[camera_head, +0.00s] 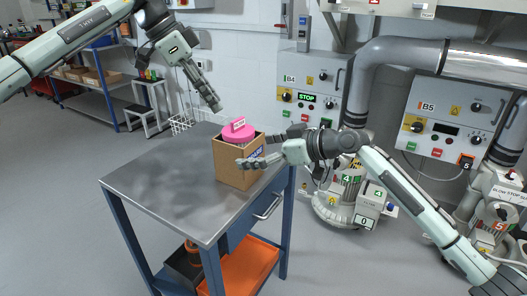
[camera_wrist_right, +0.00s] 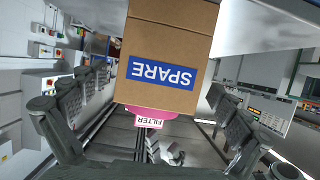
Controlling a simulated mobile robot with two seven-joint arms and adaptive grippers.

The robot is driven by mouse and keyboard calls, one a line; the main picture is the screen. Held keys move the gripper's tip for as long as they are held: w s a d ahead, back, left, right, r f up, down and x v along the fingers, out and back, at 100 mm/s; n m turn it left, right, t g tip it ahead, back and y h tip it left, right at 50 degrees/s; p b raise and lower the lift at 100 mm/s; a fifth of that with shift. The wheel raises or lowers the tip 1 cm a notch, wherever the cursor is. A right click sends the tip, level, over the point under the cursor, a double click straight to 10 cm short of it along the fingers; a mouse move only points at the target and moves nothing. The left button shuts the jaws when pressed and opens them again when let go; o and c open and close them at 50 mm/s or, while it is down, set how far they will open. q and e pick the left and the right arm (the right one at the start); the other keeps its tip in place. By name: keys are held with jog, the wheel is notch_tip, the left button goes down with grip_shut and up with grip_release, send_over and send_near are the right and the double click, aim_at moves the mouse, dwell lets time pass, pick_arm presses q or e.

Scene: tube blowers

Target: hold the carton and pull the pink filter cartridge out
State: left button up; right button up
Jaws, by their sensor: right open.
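The brown cardboard carton (camera_head: 230,168) stands on the metal table top, its blue SPARE label facing my right gripper. The pink filter cartridge (camera_head: 237,133) sits in the carton's open top, with a small FILTER tag standing up from it. The right wrist view shows the carton (camera_wrist_right: 170,35) upside down, with the pink cartridge's edge (camera_wrist_right: 150,112) at its top. My right gripper (camera_head: 260,150) is open, its fingers to either side of the carton's near right part; contact is unclear. My left gripper (camera_head: 214,104) hangs above and left of the cartridge, apart from it; its finger opening is unclear.
The grey table top (camera_head: 165,180) is bare left of the carton. An orange bin (camera_head: 245,268) lies on the shelf below. Wall control panels (camera_head: 312,90), a thick pipe (camera_head: 400,52) and blower units (camera_head: 345,195) stand behind and to the right.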

jog(key=shift+x, duration=2.7)
jog(key=shift+c, duration=0.5)
jog(key=c, duration=1.2)
